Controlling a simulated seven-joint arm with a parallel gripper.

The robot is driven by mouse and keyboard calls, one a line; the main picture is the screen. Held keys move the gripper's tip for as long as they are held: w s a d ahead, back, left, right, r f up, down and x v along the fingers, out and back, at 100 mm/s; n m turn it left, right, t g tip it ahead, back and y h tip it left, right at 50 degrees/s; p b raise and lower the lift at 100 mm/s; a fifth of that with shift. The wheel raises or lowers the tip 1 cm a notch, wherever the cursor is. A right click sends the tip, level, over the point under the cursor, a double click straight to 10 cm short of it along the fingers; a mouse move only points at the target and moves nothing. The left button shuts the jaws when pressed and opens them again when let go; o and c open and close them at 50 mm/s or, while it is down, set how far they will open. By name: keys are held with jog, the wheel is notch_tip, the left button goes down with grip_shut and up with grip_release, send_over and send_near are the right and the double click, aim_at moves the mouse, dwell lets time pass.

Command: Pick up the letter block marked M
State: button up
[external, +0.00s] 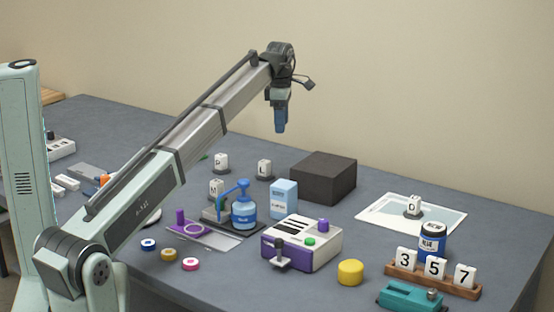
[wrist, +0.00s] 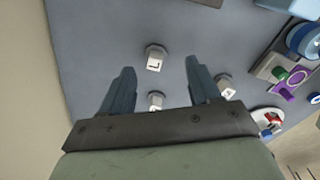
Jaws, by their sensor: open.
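The letter block marked M (external: 216,187) is a small white block on the table in the external view, just left of the blue pump bottle (external: 243,210). My gripper (external: 280,128) is open and empty, pointing down, well above the table and up and to the right of that block. In the wrist view, my fingers (wrist: 160,66) are spread apart. Three white blocks show there: one ahead between the fingertips (wrist: 155,62), one partly hidden low between the fingers (wrist: 156,100), and one right of the right finger (wrist: 226,90). I cannot read clearly which is M.
Other letter blocks stand behind (external: 221,161) and right of it (external: 264,168). A black box (external: 323,178), a light blue carton (external: 284,199) and a purple-white machine (external: 301,243) stand nearby. A block marked D (external: 414,202) stands on a white sheet (external: 375,214) at right.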

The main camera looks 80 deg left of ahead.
jog(key=s, duration=1.4)
jog(key=m, duration=2.4)
send_over(217, 181)
notch_tip(217, 181, down, 3)
jog(key=f, duration=0.7)
jog(key=shift+s+f, duration=0.3)
jog(key=shift+f, duration=0.05)
jog(key=shift+w+f, duration=0.15)
jog(key=shift+f, duration=1.25)
jog(key=shift+w+f, duration=0.1)
jog(key=shift+f, duration=1.25)
grip_shut()
